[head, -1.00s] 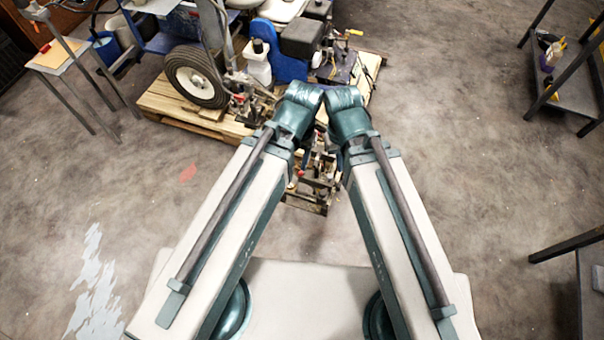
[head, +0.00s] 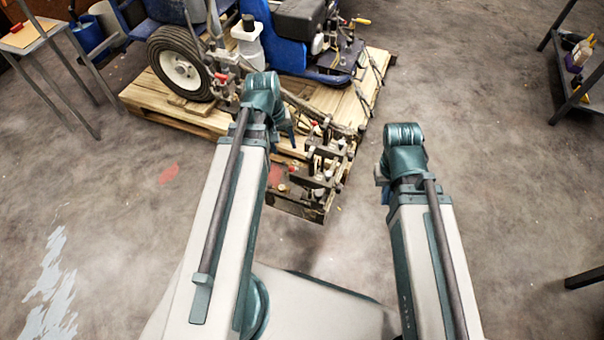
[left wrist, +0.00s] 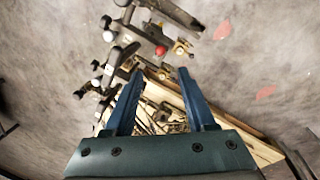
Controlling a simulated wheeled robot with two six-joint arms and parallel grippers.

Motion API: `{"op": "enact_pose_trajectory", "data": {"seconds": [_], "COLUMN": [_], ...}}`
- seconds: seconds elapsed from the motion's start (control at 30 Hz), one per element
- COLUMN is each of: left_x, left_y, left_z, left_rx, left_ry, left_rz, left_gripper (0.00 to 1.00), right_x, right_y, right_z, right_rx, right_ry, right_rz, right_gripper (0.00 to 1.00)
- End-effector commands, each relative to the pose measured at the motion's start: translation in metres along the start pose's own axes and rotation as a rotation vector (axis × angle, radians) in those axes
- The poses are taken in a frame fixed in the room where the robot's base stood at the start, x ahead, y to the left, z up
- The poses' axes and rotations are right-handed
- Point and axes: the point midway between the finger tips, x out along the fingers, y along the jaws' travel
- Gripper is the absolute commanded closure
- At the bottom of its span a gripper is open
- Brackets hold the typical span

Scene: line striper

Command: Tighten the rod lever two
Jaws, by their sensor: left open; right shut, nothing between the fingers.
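The line striper's front assembly (head: 318,165) of dark clamps, rods and small knobs overhangs the pallet's front edge. In the left wrist view, dark brackets and levers (left wrist: 122,55) and a red knob (left wrist: 161,50) show beyond my fingertips. I cannot tell which part is rod lever two. My left gripper (left wrist: 157,80) is open and empty, with its blue fingers apart above the assembly. In the head view its arm mostly hides it. My right gripper (head: 383,182) is right of the assembly and apart from it, shut and empty, largely hidden by its own arm.
The striper's wheel (head: 182,62) and blue body stand on a wooden pallet (head: 200,122). A small table (head: 28,36) is at the far left and a dark shelf (head: 572,75) at the right. The floor right of the pallet is clear.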

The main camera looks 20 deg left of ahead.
Motion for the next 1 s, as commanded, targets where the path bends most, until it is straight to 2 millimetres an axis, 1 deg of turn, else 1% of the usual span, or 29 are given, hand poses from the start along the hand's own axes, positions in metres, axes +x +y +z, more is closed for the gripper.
{"op": "enact_pose_trajectory", "data": {"seconds": [0.27, 0.47, 0.67, 1.0], "left_x": [0.003, 0.017, 0.041, 0.089], "left_y": [-0.001, -0.002, -0.002, -0.002], "left_z": [-0.001, -0.001, -0.001, -0.001], "left_rx": [-0.006, -0.005, -0.005, -0.004], "left_ry": [0.001, 0.001, 0.000, 0.000], "left_rz": [0.001, 0.001, 0.001, 0.001], "left_gripper": [0.44, 0.44, 0.44, 0.44], "right_x": [0.003, 0.017, 0.041, 0.088], "right_y": [0.000, -0.001, -0.003, -0.006], "right_z": [0.000, -0.001, -0.002, -0.005], "right_rx": [0.000, 0.000, -0.001, -0.004], "right_ry": [0.000, 0.000, 0.000, 0.001], "right_rz": [0.000, 0.001, 0.004, 0.012], "right_gripper": [1.00, 1.00, 1.00, 1.00]}}
